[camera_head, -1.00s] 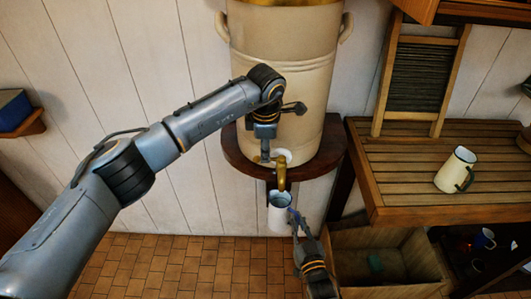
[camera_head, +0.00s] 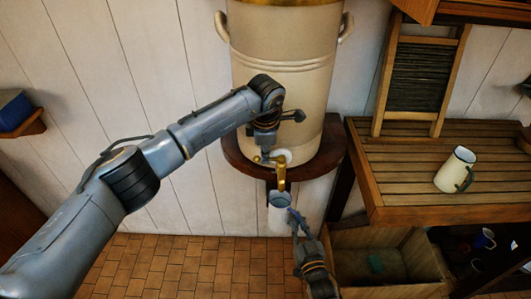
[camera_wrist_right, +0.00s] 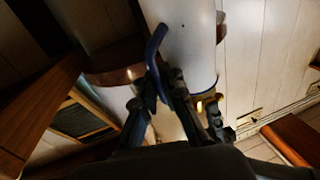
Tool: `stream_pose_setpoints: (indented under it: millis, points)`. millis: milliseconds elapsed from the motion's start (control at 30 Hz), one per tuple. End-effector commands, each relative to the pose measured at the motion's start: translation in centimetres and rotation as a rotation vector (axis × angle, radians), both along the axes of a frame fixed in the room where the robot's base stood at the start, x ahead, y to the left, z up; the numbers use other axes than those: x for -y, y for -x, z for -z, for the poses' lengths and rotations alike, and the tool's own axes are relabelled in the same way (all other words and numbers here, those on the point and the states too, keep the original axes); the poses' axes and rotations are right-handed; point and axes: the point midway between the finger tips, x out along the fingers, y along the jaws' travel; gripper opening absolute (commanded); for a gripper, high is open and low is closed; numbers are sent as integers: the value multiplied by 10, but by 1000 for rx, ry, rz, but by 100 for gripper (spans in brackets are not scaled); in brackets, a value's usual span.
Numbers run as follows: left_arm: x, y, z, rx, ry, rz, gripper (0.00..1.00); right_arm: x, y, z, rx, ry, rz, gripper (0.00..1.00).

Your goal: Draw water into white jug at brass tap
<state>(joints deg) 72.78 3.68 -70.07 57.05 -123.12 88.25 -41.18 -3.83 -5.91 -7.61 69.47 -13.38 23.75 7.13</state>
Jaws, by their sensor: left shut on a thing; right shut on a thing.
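The white jug (camera_head: 278,222) hangs upright below the spout of the brass tap (camera_head: 281,177), its mouth under the outlet. My right gripper (camera_head: 295,222) is shut on the jug's blue handle (camera_wrist_right: 153,58). In the right wrist view the jug's white wall (camera_wrist_right: 190,40) and blue rim show close up, with the brass tap (camera_wrist_right: 207,101) just past the rim. My left gripper (camera_head: 265,154) is shut on the tap's brass lever, beside the spout. I cannot make out a water stream or the level in the jug.
The large cream water urn (camera_head: 285,90) stands on a round dark wooden shelf (camera_head: 238,160). To the right, a slatted counter (camera_head: 400,185) holds another white mug (camera_head: 453,170) and a washboard (camera_head: 420,75). A wooden crate (camera_head: 350,238) stands below. Tiled floor is clear at lower left.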

Motion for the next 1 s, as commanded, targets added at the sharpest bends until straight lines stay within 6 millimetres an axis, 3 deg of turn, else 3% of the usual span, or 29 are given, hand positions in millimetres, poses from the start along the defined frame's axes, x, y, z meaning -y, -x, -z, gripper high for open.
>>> stream_pose_setpoints:
  millis: [367, 1000]
  points:
    - [1, 4, -1, 2, 0, -101, 0, 0, 0, -1, 3, -1, 0, 0]
    - [13, 25, -2, 4, 0, -639, 0, 0, 0, -1, 3, -1, 0, 0]
